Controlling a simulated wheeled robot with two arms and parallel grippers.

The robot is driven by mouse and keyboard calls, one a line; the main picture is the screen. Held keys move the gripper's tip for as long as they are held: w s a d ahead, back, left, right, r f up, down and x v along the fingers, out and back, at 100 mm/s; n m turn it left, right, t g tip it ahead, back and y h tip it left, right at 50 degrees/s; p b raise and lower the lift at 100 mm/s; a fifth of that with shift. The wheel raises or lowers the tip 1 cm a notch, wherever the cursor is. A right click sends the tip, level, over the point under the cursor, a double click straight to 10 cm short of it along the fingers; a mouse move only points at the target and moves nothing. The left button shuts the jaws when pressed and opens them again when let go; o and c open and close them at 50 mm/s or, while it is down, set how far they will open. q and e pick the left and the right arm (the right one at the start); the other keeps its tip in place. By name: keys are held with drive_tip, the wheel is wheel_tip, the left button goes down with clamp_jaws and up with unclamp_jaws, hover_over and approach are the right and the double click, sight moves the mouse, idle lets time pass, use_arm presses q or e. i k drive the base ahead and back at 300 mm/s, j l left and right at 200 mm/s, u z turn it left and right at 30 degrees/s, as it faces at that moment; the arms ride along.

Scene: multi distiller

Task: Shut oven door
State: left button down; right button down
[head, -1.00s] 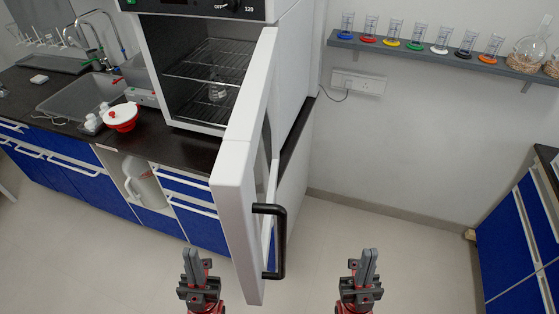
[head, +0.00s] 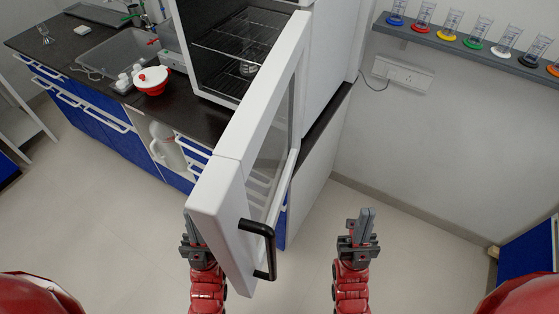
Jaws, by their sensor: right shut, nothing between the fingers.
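The white oven (head: 330,60) stands on the counter, and its door (head: 219,187) is swung wide open toward me. The door's black handle (head: 268,250) is on its right-hand face. My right gripper (head: 366,216) is shut and empty, to the right of the handle and apart from it. My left gripper (head: 191,228) is at the left of the door's near end; the door hides part of it, so its fingers and any contact are unclear. Inside the oven are wire shelves (head: 225,50) and a small glass vessel (head: 248,68).
A red-and-white bowl (head: 152,80) and small white containers (head: 124,83) stand on the dark counter left of the oven, near a sink (head: 115,50). A wall shelf (head: 460,46) holds several glass cylinders. The floor (head: 420,262) right of the door is clear.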

sight(235, 204)
drive_tip(key=k+u, duration=0.35)
drive_tip(key=k, duration=0.3)
drive_tip(key=k+u, duration=0.35)
drive_tip(key=k, duration=0.25)
